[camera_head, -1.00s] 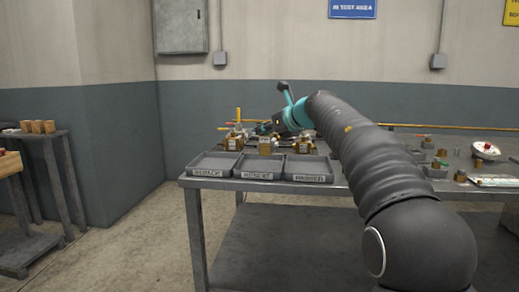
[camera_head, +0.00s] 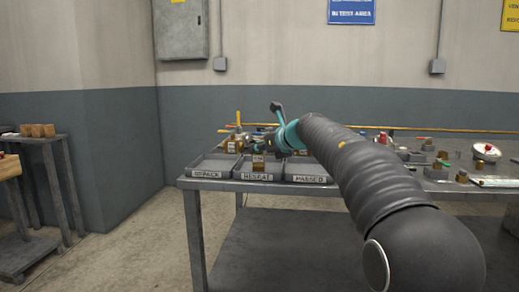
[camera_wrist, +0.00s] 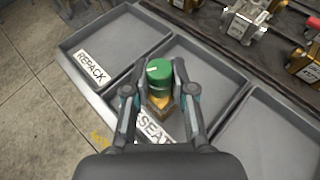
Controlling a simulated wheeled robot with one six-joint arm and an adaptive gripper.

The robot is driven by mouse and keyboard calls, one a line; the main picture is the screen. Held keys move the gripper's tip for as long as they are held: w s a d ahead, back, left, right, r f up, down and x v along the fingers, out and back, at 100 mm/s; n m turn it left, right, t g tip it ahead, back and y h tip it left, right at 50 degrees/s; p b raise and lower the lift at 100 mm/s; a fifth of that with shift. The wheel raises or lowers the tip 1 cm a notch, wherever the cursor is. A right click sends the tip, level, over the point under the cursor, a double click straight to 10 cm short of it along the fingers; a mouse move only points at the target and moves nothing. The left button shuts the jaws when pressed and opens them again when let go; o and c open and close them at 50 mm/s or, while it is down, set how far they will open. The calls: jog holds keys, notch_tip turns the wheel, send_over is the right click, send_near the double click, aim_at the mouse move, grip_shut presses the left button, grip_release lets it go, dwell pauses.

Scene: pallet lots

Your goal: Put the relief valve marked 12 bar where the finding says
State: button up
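My gripper (camera_wrist: 155,92) has its two fingers closed against a valve (camera_wrist: 160,78) with a green cap and a brass body. A small white mark is on the cap, but no pressure figure can be read. The grey REPACK tray (camera_wrist: 112,40) is to the left and the PASSED tray (camera_head: 307,179) to the right; both look empty. No written finding is legible.
The bench (camera_head: 420,190) carries a gauge (camera_head: 486,151) and small fittings at the right. A side table with brown blocks (camera_head: 38,130) stands at the far left.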

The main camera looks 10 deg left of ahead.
jog(key=o, duration=0.4)
jog(key=v, duration=1.2)
jog(key=shift+r, duration=0.15)
